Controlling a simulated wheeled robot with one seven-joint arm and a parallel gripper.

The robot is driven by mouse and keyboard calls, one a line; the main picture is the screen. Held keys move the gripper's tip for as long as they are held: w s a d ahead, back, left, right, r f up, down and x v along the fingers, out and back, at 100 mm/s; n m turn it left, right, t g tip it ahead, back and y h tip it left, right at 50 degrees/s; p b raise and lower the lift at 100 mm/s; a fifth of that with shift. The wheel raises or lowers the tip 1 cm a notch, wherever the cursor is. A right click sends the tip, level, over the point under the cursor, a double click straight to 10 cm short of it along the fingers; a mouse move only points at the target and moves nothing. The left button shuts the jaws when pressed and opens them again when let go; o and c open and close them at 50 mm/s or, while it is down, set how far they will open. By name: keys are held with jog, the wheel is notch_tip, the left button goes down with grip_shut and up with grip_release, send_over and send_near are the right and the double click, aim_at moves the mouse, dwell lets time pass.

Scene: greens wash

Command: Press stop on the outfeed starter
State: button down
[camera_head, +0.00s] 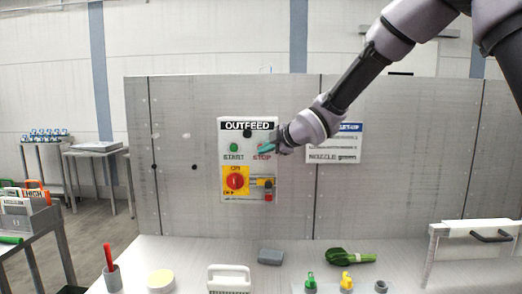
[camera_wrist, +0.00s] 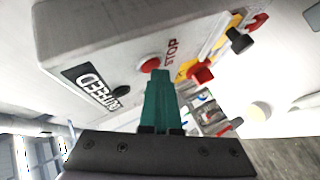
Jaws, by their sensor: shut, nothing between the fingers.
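The outfeed starter (camera_head: 226,128) is a pale box on the grey back panel, labelled OUTFEED. Its green START button (camera_head: 234,147) shows at the left. The red STOP button (camera_wrist: 149,65) shows in the wrist view; in the head view my fingers largely cover its place above the STOP label. My gripper (camera_head: 265,149) is shut and empty, its teal fingers pointing at the box. In the wrist view the fingertips (camera_wrist: 160,73) are right beside the STOP button and overlap its edge. I cannot tell whether they touch it.
Below the buttons are a red rotary switch (camera_head: 235,181) on yellow and a yellow lockout piece with a red padlock (camera_head: 268,197). A sign (camera_head: 347,143) hangs to the right. The bench holds a grey block (camera_head: 271,256), bundled greens (camera_head: 350,257), nozzles and a white brush (camera_head: 230,278).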

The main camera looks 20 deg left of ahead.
jog(key=shift+s, duration=0.1)
jog(key=shift+s+d, duration=0.25)
jog(key=shift+s, duration=0.45)
jog(key=shift+s+d, duration=0.2)
jog(key=shift+s, duration=0.6)
jog(key=shift+s+d, duration=0.2)
jog(key=shift+s, duration=0.65)
jog(key=shift+s+d, duration=0.2)
jog(key=shift+s, duration=0.6)
